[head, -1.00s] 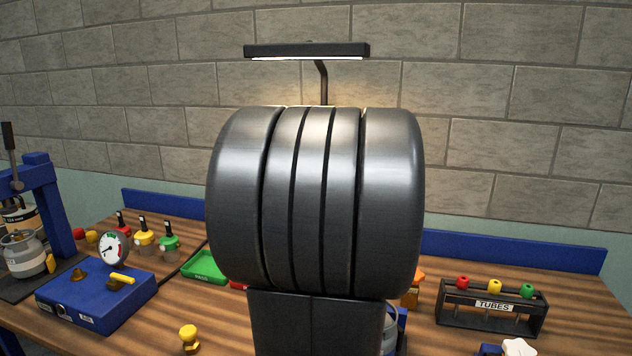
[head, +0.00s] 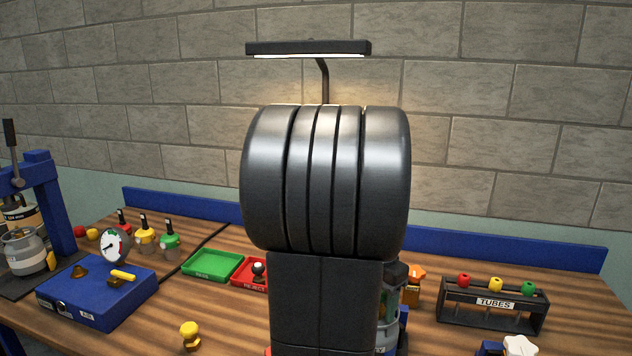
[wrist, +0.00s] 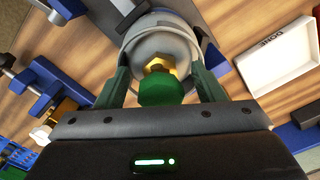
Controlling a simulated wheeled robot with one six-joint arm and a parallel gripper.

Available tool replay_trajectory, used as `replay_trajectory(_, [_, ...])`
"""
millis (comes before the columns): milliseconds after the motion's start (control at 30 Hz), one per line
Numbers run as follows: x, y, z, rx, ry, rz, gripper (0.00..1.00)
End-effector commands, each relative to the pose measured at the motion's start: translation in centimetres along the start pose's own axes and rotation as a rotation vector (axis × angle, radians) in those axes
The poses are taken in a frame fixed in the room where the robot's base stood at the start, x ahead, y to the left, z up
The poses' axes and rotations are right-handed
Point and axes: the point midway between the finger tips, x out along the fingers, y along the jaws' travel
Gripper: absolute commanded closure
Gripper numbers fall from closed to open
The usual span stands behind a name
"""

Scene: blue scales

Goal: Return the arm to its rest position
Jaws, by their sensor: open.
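My gripper (wrist: 160,72) shows in the wrist view with its two green fingers apart. Between and beyond them is a pale grey round canister (wrist: 178,48) with a brass fitting (wrist: 160,65) and a green knob (wrist: 161,89). I see a gap beside the knob on each side; whether the fingers touch the canister I cannot tell. In the head view my own dark arm fills the middle and hides my gripper and part of the bench.
A white tray marked DONE (wrist: 248,74) lies to the right in the wrist view. In the head view are a blue gauge box (head: 85,300), a green tray (head: 190,268), a red tray (head: 240,280), a tube rack (head: 448,312), a blue press (head: 58,205) and a lamp (head: 300,48).

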Motion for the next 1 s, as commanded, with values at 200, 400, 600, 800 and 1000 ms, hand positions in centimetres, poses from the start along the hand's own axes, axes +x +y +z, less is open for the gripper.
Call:
replay_trajectory(200, [0.5,0.0,-0.1,-0.180,0.000,0.003,0.38])
replay_trajectory(400, [0.5,0.0,-0.1,-0.343,0.002,0.002,0.38])
replay_trajectory(600, [-4.0,-0.1,-0.2,-0.346,0.006,-0.001,0.38])
replay_trajectory(800, [-8.1,-0.1,-0.2,-0.344,0.004,-0.001,0.38])
replay_trajectory(1000, [-12.2,-0.1,-0.1,-0.343,0.005,-0.001,0.38])
